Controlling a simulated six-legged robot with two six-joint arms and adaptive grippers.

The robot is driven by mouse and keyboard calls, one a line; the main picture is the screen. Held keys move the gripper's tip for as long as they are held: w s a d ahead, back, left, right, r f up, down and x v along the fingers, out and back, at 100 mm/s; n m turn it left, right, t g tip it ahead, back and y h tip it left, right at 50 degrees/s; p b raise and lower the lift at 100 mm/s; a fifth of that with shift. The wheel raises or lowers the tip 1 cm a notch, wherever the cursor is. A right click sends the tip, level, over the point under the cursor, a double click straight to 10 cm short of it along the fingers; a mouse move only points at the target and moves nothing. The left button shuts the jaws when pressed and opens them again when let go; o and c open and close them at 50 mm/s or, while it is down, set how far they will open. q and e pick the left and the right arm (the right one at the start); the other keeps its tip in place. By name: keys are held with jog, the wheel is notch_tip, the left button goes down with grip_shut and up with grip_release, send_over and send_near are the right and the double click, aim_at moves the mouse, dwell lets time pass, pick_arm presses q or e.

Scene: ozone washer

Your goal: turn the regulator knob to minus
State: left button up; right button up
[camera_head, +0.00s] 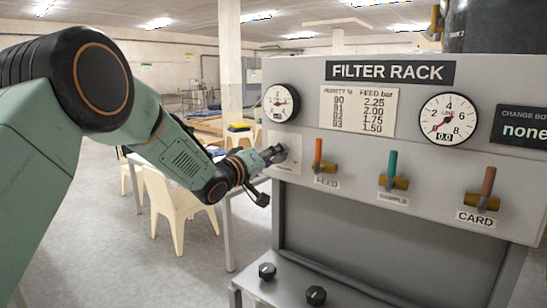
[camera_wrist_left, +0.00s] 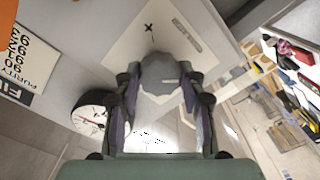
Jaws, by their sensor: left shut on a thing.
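The regulator knob (camera_wrist_left: 160,76) is a dark grey, faceted knob on a pale plate in the left wrist view. The plate (camera_head: 291,153) sits at the left end of the filter rack panel in the head view, where the gripper mostly hides the knob. My left gripper (camera_head: 275,154) reaches the panel from the left. In the left wrist view its fingers (camera_wrist_left: 162,92) are on both sides of the knob and shut on it. A small dark mark and a label too blurred to read are on the plate. My right gripper is out of view.
A dial gauge (camera_head: 281,103) is just above the plate. Feed (camera_head: 319,150), sample (camera_head: 392,164) and card (camera_head: 487,182) levers stick out to the right. Two black knobs (camera_head: 267,271) (camera_head: 316,295) are on the lower ledge. Tables and chairs (camera_head: 178,205) stand behind my left arm.

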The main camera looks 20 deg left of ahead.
pick_arm(q)
jog(key=shift+d+f, duration=0.1)
jog(key=shift+f, duration=0.3)
jog(key=o, duration=1.1)
jog(key=shift+s+r, duration=0.1)
jog(key=shift+r, duration=0.15)
jog(key=shift+o, duration=0.2)
jog(key=shift+r, duration=0.1)
jog(key=v, duration=1.2)
